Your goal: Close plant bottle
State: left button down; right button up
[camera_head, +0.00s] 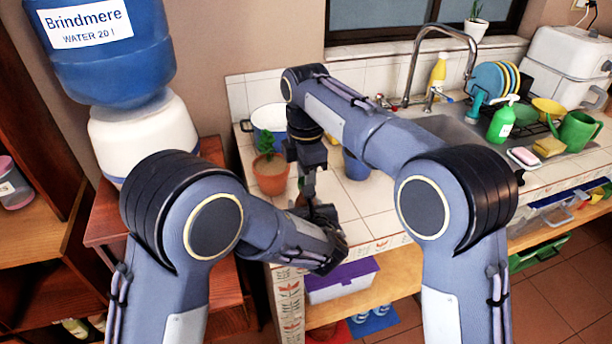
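A small plant (267,145) in a terracotta pot (271,178) stands on the tiled counter, left of my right gripper. My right gripper (307,188) points down over the counter near the front edge; its fingers are small and dark, and I cannot tell if they hold anything. My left gripper (328,215) reaches in from the left, close to and just below the right one. A small reddish-brown and green patch shows between the grippers; it may be part of the plant bottle, mostly hidden by them. No separate bottle cap can be made out.
A white pot with a blue rim (268,117) and a blue cup (356,167) stand near the grippers. The sink (455,130), green soap bottle (501,124) and green watering can (578,132) are to the right. A large blue water bottle (110,60) stands left.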

jog(key=m, duration=2.8)
jog(key=shift+f+m, duration=0.1)
jog(key=shift+m, duration=0.2)
jog(key=o, duration=1.1)
